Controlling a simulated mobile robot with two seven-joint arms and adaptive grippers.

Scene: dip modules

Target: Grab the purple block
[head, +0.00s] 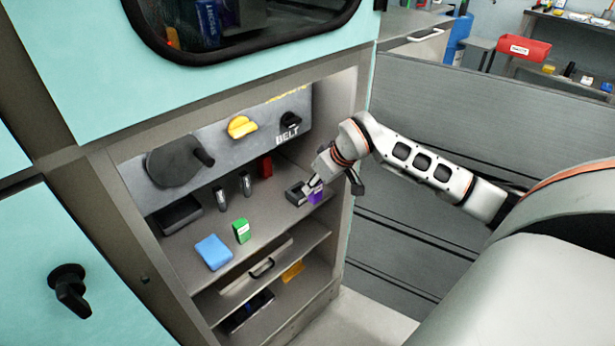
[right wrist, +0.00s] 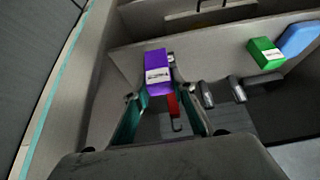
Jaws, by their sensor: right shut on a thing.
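The purple block (head: 316,197) with a white label is at the right side of the open cabinet's upper shelf. My right gripper (head: 311,187) reaches in from the right and is shut on it. In the right wrist view the purple block (right wrist: 157,68) sits between the tips of the two fingers (right wrist: 158,86), its label facing the camera. I cannot tell whether the block touches the shelf. My left gripper is not in view.
On the shelf (head: 280,222) are a green block (head: 241,231), a blue block (head: 213,252), a red block (head: 265,166) and two dark cylinders. A black tray (head: 178,214) is at left. The cabinet's right wall is close to my gripper.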

